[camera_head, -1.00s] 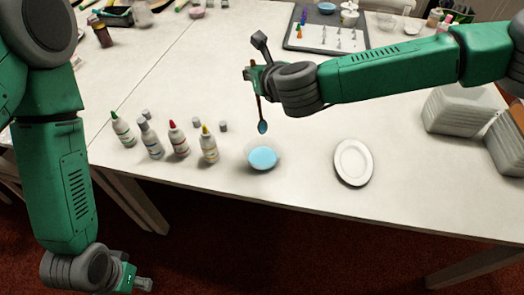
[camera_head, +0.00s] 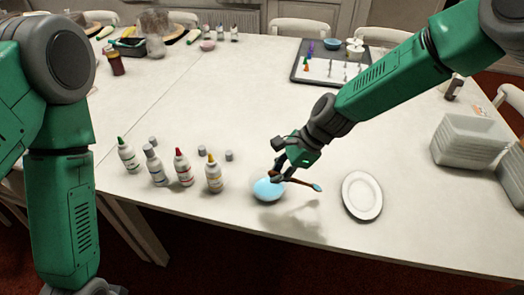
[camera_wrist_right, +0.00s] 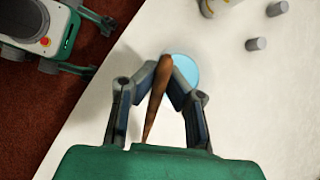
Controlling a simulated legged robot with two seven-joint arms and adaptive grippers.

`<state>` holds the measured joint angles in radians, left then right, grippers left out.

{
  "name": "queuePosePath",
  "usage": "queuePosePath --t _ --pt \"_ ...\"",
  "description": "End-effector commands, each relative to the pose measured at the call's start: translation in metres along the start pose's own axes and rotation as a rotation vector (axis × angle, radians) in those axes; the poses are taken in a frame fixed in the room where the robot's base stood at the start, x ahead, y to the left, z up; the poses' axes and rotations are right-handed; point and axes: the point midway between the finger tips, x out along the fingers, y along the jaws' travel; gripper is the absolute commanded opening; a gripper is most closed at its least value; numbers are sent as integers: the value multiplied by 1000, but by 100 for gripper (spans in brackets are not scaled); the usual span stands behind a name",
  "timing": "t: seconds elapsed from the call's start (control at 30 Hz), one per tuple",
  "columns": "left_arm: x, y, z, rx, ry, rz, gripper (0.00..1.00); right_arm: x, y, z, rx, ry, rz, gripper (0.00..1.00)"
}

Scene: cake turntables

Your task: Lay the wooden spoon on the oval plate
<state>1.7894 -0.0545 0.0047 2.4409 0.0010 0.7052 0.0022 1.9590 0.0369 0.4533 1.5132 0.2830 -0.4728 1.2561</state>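The wooden spoon (camera_head: 302,183) is in my right gripper (camera_head: 279,172), which is shut on its brown handle. The spoon's blue-coated tip points right, towards the white oval plate (camera_head: 362,196), and is apart from it. The gripper is above the blue bowl (camera_head: 268,189). In the right wrist view the spoon handle (camera_wrist_right: 160,90) runs between the fingertips (camera_wrist_right: 168,72), with the blue bowl (camera_wrist_right: 185,70) behind it. The plate is empty and lies near the table's front edge. My left gripper (camera_wrist_right: 92,46) shows open and empty at the upper left of the right wrist view.
Several bottles (camera_head: 183,168) with coloured or grey caps stand left of the bowl, with small grey caps nearby. Stacked pale trays (camera_head: 468,142) stand at the right. A dark tray (camera_head: 310,70) with icing nozzles is further back. The table between is clear.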

Motion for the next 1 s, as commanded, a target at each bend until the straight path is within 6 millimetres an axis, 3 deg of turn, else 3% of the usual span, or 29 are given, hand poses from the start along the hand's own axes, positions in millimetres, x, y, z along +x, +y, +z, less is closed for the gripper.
queuePosePath --t 0.17,0.4,0.5,0.73,1.0 --pt "8 0 0 0 0 0 41 3 42 -67 -406 173 193 0" --pt "15 0 1 0 0 0 41 -28 94 -158 -858 334 290 0" --pt "17 0 1 0 0 0 41 -46 110 -186 -981 374 294 0" --pt "20 0 1 0 0 0 41 -66 126 -214 -1104 410 291 0" --pt "35 0 2 0 0 0 41 -53 127 -223 -1110 412 291 0"
